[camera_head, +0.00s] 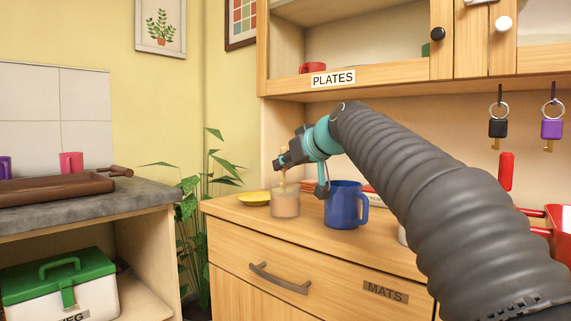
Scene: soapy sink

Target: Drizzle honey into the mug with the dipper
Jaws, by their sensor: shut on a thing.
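My gripper (283,160) is above the left part of the wooden counter, shut on a thin pale stick, likely the dipper (283,178). The stick points down toward a small translucent pinkish jar (285,202) just below my gripper. Its lower end is at or inside the jar's mouth; I cannot tell how deep. A blue mug (343,207) stands upright to the right of the jar, with its handle on the right. The mug's inside is hidden, and I see no honey clearly.
A yellow dish (253,198) lies left of the jar. A flat red and white item (372,197) is behind the mug, partly hidden by my arm. An overhead cabinet (370,71) is above the counter. A red container (558,225) stands at the far right.

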